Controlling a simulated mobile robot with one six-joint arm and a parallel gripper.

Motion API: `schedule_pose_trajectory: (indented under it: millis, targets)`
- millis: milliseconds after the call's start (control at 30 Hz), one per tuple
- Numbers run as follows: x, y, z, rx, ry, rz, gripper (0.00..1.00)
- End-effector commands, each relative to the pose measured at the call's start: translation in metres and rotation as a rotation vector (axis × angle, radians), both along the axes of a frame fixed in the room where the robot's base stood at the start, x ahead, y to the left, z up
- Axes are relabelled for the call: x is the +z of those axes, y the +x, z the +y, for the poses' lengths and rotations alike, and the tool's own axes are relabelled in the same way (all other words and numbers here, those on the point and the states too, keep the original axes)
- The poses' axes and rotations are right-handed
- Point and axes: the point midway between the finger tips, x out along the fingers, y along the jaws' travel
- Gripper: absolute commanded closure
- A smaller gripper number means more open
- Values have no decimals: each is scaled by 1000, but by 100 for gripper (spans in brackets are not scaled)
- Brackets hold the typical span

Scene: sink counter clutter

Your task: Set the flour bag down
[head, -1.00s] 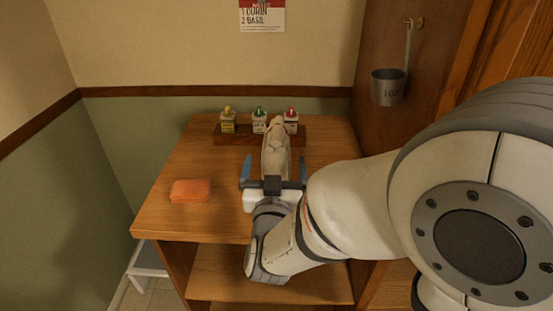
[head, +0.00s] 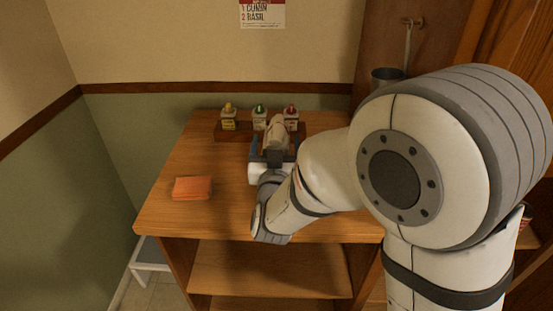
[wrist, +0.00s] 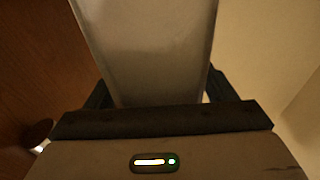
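The flour bag (head: 277,132) is a pale, narrow bag. In the head view it stands upright in front of the bottle rack, over the right half of the wooden counter top (head: 225,165). My gripper (head: 274,149) has one finger on each side of it and is shut on it, reaching in from the front. In the wrist view the bag (wrist: 150,45) shows as a broad greyish face between the two dark fingers (wrist: 158,95). The bag's lower end is hidden by my gripper, so I cannot tell whether it touches the counter.
A wooden rack (head: 233,137) with yellow-, green- and red-topped bottles stands close behind the bag. An orange sponge (head: 192,188) lies at the front left. The counter between sponge and rack is clear. A metal cup (head: 386,76) hangs at the right, partly behind my arm.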

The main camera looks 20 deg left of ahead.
Motion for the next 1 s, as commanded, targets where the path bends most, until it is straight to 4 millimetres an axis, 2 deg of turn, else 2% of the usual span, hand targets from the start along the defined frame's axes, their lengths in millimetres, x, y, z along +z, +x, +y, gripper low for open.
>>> schedule_pose_trajectory:
  millis: [67, 900, 1000]
  targets:
    - [0, 0, 0, 0, 0, 0, 29]
    - [0, -1, 1, 2, 0, 0, 98]
    - [2, -1, 1, 2, 3, -4, 100]
